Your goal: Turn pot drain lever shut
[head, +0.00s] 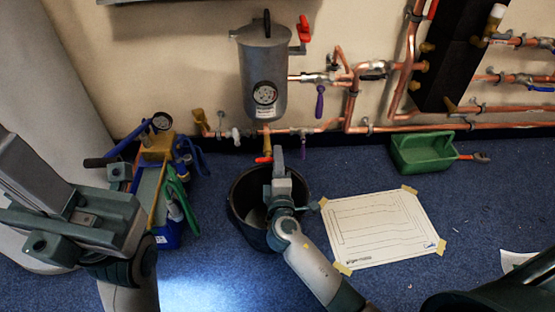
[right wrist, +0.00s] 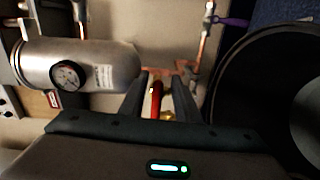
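The grey metal pot (head: 265,75) with a round gauge hangs on the wall; in the right wrist view the pot (right wrist: 85,68) lies sideways at left. Below it is a brass drain valve (head: 267,140) with a red lever (head: 264,159). My right gripper (head: 277,155) is at the lever, above the bucket. In the right wrist view the red lever (right wrist: 156,97) shows between the two fingers of my right gripper (right wrist: 160,85), with a visible gap on its right. These fingers are apart. My left arm is at the left; its finger state is unclear.
A black bucket (head: 239,207) stands on the blue floor under the drain. A tool caddy (head: 170,232) is at left. A taped paper sheet (head: 380,230) and a green tray (head: 422,152) are at right. Copper pipes (head: 440,127) run along the wall.

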